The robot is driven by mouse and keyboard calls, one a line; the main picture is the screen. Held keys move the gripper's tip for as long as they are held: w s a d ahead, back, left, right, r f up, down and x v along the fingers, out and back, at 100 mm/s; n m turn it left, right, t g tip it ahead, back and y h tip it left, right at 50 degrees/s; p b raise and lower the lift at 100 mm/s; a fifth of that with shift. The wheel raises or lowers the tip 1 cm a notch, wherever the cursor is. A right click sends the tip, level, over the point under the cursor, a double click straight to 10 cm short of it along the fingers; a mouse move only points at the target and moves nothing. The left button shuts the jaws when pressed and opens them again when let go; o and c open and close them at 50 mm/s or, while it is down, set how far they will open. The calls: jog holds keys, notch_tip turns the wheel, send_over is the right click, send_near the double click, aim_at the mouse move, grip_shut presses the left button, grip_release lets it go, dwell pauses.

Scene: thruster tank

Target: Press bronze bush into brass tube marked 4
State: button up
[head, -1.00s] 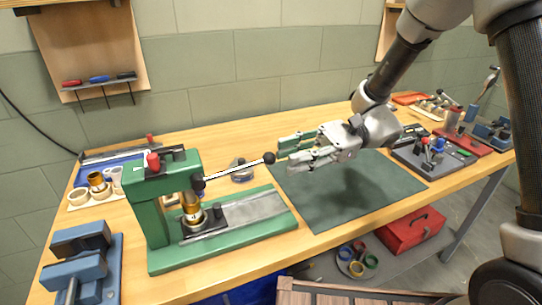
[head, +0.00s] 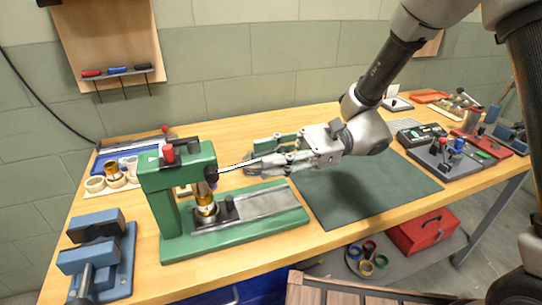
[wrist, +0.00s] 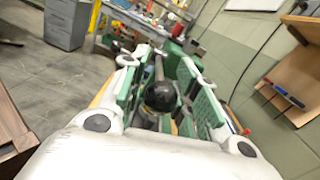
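A green arbor press (head: 175,205) with a long lever (head: 232,166) stands on the table at left. A gold-coloured tube (head: 206,207) stands upright under its ram. I cannot make out a separate bush or any number on the tube. My gripper (head: 262,153) is at the lever's outer end, fingers apart on either side of it. In the wrist view, the black ball knob (wrist: 160,97) sits between the green finger pads (wrist: 163,88) with the fingers spread. In the head view the fingers hide the knob.
A blue vise (head: 95,260) stands left of the press. A tray with white rings and a gold part (head: 113,172) lies behind it. A dark green mat (head: 365,195) is clear at right. Tool fixtures (head: 445,155) stand beyond it.

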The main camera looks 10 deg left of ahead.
jog(key=shift+a, duration=0.1)
grip_shut()
jog(key=shift+f, duration=0.1)
jog(key=shift+f, duration=0.15)
jog(key=shift+o, duration=0.4)
grip_release()
jog(key=shift+d, duration=0.2)
jog(key=shift+w, duration=0.1)
jog(key=v, duration=1.2)
jog(key=shift+o, duration=0.3)
